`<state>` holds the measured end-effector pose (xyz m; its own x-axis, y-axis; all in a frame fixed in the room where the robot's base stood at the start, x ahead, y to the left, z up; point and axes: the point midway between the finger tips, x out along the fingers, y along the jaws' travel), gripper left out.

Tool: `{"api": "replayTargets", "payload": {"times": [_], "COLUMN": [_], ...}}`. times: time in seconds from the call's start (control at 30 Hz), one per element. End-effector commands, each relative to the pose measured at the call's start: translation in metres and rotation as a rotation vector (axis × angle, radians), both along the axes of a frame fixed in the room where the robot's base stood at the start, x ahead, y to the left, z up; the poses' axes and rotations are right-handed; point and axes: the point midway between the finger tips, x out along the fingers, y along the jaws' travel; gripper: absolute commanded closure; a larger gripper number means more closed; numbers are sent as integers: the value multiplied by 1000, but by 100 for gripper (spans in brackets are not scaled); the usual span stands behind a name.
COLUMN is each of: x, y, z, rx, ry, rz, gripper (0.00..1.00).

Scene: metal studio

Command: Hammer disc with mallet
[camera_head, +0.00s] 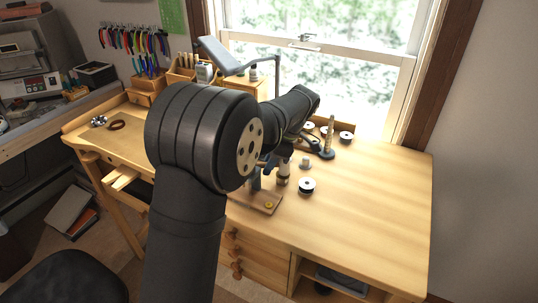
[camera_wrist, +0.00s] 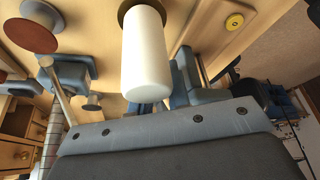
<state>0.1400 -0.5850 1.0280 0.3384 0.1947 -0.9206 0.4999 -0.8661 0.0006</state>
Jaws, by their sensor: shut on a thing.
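The disc is small and yellow (camera_head: 268,205) and lies flat on a wooden board near the bench's front edge. It also shows at the top right of the wrist view (camera_wrist: 234,22). What I take as the mallet, a pale cylinder with a brass-coloured far end (camera_wrist: 145,55), stands out from behind my gripper's grey jaw in the wrist view. In the head view it shows (camera_head: 283,170) upright, up and to the right of the disc and apart from it. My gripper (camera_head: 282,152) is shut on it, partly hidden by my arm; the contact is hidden.
The wooden board (camera_head: 246,196) carries the disc. A tapered rod on a blue base (camera_head: 328,150) stands farther back. The bench's right side (camera_head: 390,200) is clear.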

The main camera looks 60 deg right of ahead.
Motion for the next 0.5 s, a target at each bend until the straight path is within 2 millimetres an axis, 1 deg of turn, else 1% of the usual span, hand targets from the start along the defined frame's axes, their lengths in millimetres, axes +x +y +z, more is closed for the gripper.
{"api": "replayTargets", "payload": {"times": [0.23, 0.3, 0.5], "x": [0, 0, 0], "y": [-1, 0, 0], "z": [36, 40, 40], "rx": [-3, 0, 0], "ry": [-1, 0, 0], "rz": [0, 0, 0], "gripper": [100, 100, 100]}}
